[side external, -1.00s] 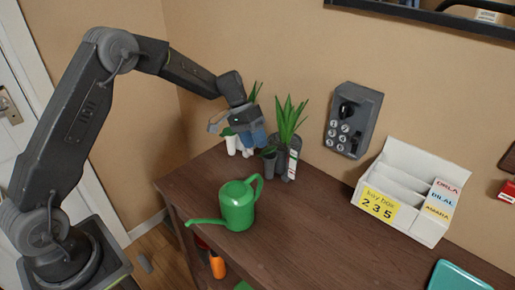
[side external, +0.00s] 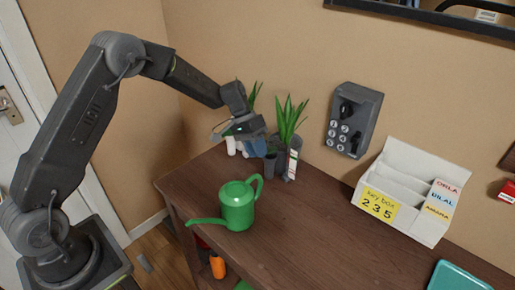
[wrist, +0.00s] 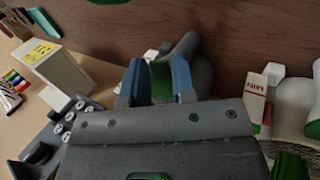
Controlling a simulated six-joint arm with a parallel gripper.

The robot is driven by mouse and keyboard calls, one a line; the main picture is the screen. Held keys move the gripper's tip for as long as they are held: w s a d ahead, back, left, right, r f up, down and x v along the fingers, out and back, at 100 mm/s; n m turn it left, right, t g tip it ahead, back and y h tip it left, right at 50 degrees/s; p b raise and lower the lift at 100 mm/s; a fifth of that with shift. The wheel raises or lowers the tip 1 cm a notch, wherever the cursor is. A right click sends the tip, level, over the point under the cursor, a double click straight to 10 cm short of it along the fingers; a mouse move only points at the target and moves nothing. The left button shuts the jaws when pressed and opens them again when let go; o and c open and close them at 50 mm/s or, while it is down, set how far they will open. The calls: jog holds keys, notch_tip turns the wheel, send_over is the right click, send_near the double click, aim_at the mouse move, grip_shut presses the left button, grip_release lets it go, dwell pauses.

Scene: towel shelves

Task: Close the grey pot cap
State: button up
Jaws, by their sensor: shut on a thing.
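My gripper (side external: 256,144) is low at the back left of the table, among the potted plants. In the wrist view its blue fingers (wrist: 158,82) are closed on a narrow green piece (wrist: 160,80). A rounded grey part of a pot (wrist: 192,62) lies just beyond and right of the fingers. I cannot tell whether the green piece belongs to the grey pot's cap. In the side view, a grey pot with a tall plant (side external: 287,142) stands right of the gripper, with a smaller dark grey pot (side external: 270,160) in front. The cap is not clearly visible.
A white pot (side external: 232,146) is left of the gripper. A green watering can (side external: 237,206) stands in front. The table's middle is clear.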

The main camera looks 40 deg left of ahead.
jog(key=shift+w+d+r, duration=0.15)
jog(key=shift+w+r, duration=0.05)
jog(key=shift+w, duration=0.1)
jog(key=shift+c, duration=0.3)
jog(key=shift+d+y, duration=0.35)
jog(key=shift+y, duration=0.55)
jog(key=shift+d+f+y, duration=0.25)
jog(key=shift+d+y, duration=0.05)
jog(key=shift+y, duration=0.7)
jog(key=shift+d+f+y, duration=0.25)
jog(key=shift+y, duration=0.75)
grip_shut()
jog(key=o, duration=0.9)
grip_release()
jog(key=shift+s+a+f, duration=0.2)
jog(key=shift+c, duration=0.2)
notch_tip(320, 180, up, 14)
